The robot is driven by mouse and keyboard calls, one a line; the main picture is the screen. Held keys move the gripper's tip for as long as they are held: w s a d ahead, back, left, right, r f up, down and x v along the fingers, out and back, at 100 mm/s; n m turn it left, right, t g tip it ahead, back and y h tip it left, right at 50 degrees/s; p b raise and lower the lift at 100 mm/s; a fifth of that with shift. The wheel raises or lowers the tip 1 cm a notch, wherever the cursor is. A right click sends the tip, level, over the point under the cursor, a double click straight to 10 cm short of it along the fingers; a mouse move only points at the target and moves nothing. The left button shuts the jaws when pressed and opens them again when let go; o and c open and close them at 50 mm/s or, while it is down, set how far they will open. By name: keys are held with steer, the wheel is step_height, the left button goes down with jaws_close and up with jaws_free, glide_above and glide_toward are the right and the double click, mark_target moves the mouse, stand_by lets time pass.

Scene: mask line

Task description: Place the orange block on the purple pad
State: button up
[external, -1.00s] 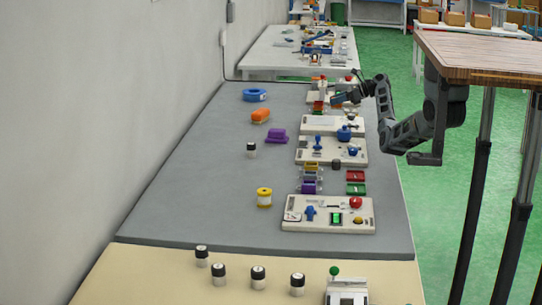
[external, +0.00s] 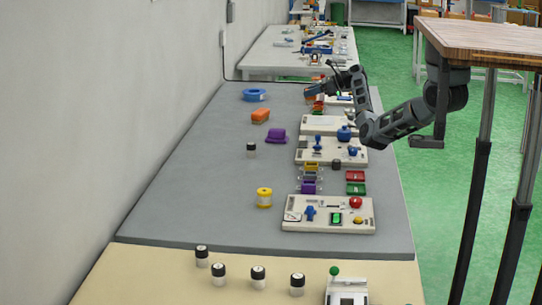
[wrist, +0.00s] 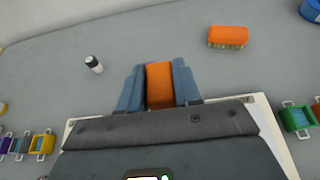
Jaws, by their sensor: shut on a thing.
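My gripper (wrist: 159,86) is shut on the orange block (wrist: 160,84), which sits between its two blue-grey fingers in the wrist view. In the external view my gripper (external: 311,92) is over the far right part of the grey bench; the block cannot be made out there. The purple pad (external: 276,136) lies on the bench, nearer the camera and left of my gripper. In the wrist view only a sliver of purple (wrist: 148,64) shows behind the block; the rest is hidden.
An orange brush-like thing (external: 260,116) lies beyond the purple pad and a small black-and-white bottle (external: 251,150) stands nearer. A blue ring (external: 255,95) lies at the far left. White panels (external: 330,152) and small coloured bins line the right side. Open grey bench surrounds the pad.

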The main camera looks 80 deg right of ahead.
steer(key=w+a+f, duration=0.1)
steer(key=w+f, duration=0.1)
steer(key=w, duration=0.1)
steer(key=w+a+f, duration=0.2)
steer(key=w, duration=0.1)
steer(key=w+a+f, duration=0.2)
steer(key=w, duration=0.2)
steer(key=shift+f, duration=0.35)
steer(key=shift+w+a+f+b, duration=0.1)
steer(key=shift+f+b, duration=0.25)
steer(key=shift+f, duration=1.75)
steer(key=o, duration=1)
steer(key=shift+f, duration=0.1)
steer(key=shift+s+r, duration=0.2)
steer(key=p+v, duration=0.1)
steer(key=v, duration=1)
steer(key=shift+s+r, duration=0.2)
steer(key=shift+s, duration=0.05)
